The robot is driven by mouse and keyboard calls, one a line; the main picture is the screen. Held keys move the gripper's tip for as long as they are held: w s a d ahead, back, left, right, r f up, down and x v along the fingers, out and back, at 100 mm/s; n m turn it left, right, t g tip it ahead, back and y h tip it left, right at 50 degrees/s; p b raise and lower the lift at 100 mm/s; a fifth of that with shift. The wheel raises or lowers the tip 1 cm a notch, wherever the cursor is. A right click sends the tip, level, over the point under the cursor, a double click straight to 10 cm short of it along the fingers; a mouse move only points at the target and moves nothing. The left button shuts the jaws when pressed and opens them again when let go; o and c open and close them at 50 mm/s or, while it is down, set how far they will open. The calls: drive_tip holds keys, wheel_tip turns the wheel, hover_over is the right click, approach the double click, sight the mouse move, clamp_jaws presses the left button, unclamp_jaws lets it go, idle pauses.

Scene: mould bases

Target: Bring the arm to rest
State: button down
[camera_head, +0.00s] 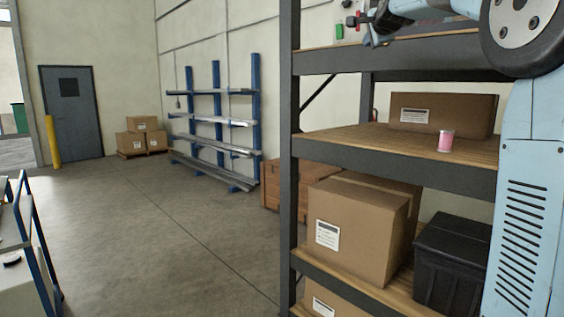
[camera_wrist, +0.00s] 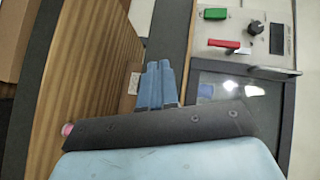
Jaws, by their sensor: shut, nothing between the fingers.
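My gripper (camera_wrist: 158,84) shows in the wrist view with its two blue fingers close together, shut and empty. Below the fingers are a dark grey bar and a pale blue part of my arm. In the head view my arm reaches in at the top right, at the height of the rack's upper shelf (camera_head: 400,56). The fingertips are hard to make out there. In the wrist view a wooden shelf board (camera_wrist: 85,75) lies left of the fingers, and a grey control panel (camera_wrist: 232,28) lies to the right. I cannot tell the exact gaps.
The rack's middle shelf (camera_head: 370,138) holds a carton (camera_head: 440,114) and a small pink-and-white can (camera_head: 446,141). Below are a large carton (camera_head: 350,230) and a black crate (camera_head: 452,262). Open floor (camera_head: 150,230) lies left of the rack; a blue-framed cart (camera_head: 20,225) stands far left.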

drive_tip(key=s+a+f+n+g, duration=0.1)
drive_tip(key=s+f+n+g, duration=0.4)
drive_tip(key=s+f, duration=1.5)
drive_tip(key=s+a+f+n+g, duration=0.2)
drive_tip(key=s+f+n+g, duration=0.3)
drive_tip(key=s+f, duration=1.5)
drive_tip(key=s+n, duration=0.5)
drive_tip(key=shift+s+a+f+n, duration=0.2)
drive_tip(key=shift+s+f+n, duration=0.1)
drive_tip(key=shift+f, duration=0.1)
